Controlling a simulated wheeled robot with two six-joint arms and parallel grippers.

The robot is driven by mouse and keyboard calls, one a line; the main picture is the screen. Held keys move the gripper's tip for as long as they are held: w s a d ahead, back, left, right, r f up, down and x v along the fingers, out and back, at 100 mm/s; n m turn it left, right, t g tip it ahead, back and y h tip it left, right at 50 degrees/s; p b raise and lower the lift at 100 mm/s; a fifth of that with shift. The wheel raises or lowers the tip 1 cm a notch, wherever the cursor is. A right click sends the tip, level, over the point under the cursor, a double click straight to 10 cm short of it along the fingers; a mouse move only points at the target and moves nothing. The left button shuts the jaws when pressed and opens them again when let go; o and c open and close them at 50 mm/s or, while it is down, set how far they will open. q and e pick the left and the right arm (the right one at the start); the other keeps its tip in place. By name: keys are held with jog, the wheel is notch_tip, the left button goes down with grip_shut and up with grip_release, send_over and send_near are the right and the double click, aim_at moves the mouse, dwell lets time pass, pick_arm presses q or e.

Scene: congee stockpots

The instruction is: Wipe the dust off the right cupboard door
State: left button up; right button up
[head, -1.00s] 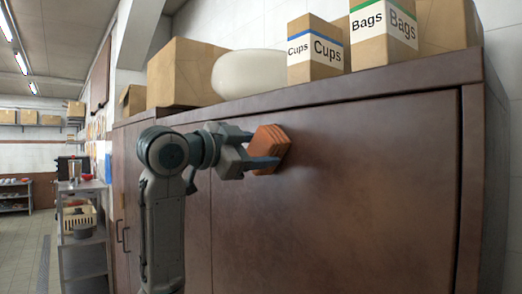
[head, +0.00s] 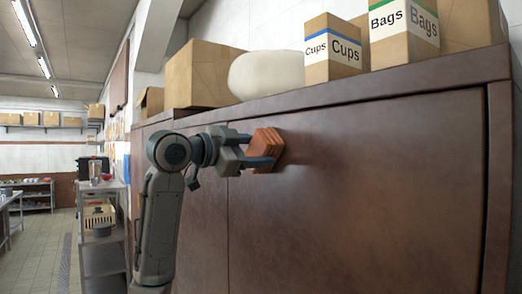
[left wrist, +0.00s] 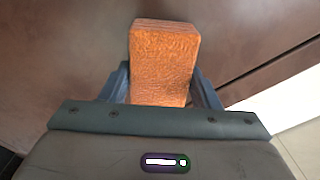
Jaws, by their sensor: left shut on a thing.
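The right cupboard door (head: 350,195) is a wide brown panel, and it also fills much of the left wrist view (left wrist: 60,60). Paler, hazy patches show on its surface. My left gripper (head: 258,153) is shut on an orange-brown sponge (head: 267,143), near the door's upper left part. The sponge also shows between the fingers in the left wrist view (left wrist: 163,60). It is at or very close to the door face; I cannot tell if it touches. My right gripper is in neither view.
On the cupboard top (head: 330,90) stand a Cups box (head: 332,55), a Bags box (head: 403,30), a pale rounded sack (head: 266,75) and a cardboard box (head: 203,72). A metal shelf rack (head: 103,235) stands at left, beside open floor (head: 40,255).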

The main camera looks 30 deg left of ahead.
pick_arm(q)
jog(key=shift+w+a, duration=0.1)
jog(key=shift+a, duration=0.1)
jog(key=shift+s, duration=0.25)
jog(key=shift+s+a+f+b, duration=0.1)
jog(key=shift+s+a+b, duration=0.15)
jog(key=shift+s+b, duration=0.35)
jog(key=v, duration=0.3)
jog(key=shift+a, duration=0.1)
jog(key=shift+s+a+b, duration=0.15)
jog(key=shift+s+b, duration=0.25)
jog(key=shift+s, duration=0.15)
